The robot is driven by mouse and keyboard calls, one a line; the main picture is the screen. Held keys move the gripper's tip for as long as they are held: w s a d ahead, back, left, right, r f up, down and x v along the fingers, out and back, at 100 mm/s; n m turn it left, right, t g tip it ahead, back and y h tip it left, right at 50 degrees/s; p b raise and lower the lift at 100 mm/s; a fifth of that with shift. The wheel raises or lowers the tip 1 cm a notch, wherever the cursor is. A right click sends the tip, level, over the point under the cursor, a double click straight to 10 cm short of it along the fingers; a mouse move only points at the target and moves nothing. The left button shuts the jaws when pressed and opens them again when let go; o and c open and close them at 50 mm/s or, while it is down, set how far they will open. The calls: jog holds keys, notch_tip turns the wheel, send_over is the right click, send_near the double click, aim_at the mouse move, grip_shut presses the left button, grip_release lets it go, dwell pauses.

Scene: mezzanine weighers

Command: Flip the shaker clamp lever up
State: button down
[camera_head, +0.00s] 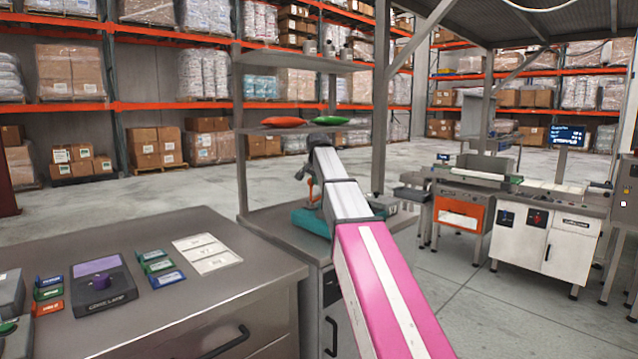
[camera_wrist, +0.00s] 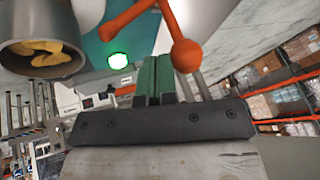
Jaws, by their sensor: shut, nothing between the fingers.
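The shaker is a teal machine (camera_head: 311,220) on the bench beyond my arm, partly hidden by it. In the wrist view its teal body (camera_wrist: 110,45) is at the top, with a lit green lamp (camera_wrist: 119,61). The orange clamp lever (camera_wrist: 170,14) has a round knob (camera_wrist: 186,55); a little orange also shows in the head view (camera_head: 313,190). My gripper (camera_wrist: 155,68) is shut and empty, its green fingers together. The knob is just right of the fingertips; I cannot tell whether they touch. In the head view my arm hides the fingers.
A grey cylinder (camera_wrist: 42,72) with yellow pieces inside is close at the upper left of the wrist view. A shelf post (camera_head: 241,140) and a shelf with red and green items (camera_head: 283,122) stand behind. A steel cabinet (camera_head: 190,300) is at the near left.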

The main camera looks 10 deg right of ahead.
jog(key=shift+w+a+r+g+h, duration=0.2)
jog(key=shift+w+a+g, duration=0.15)
jog(key=shift+w, duration=0.2)
jog(key=shift+w+a+r+g+h, duration=0.1)
jog(key=shift+w+a+g+h, duration=0.1)
jog(key=shift+w+a+g, duration=0.25)
jog(key=shift+w+a, duration=0.3)
jog(key=shift+w, duration=0.25)
jog(key=shift+w+a, duration=0.3)
jog(key=shift+w, duration=0.25)
jog(key=shift+w+a+f, duration=0.15)
jog(key=shift+w+a, duration=0.3)
jog(key=shift+w, duration=0.25)
jog(key=shift+w+a, duration=0.1)
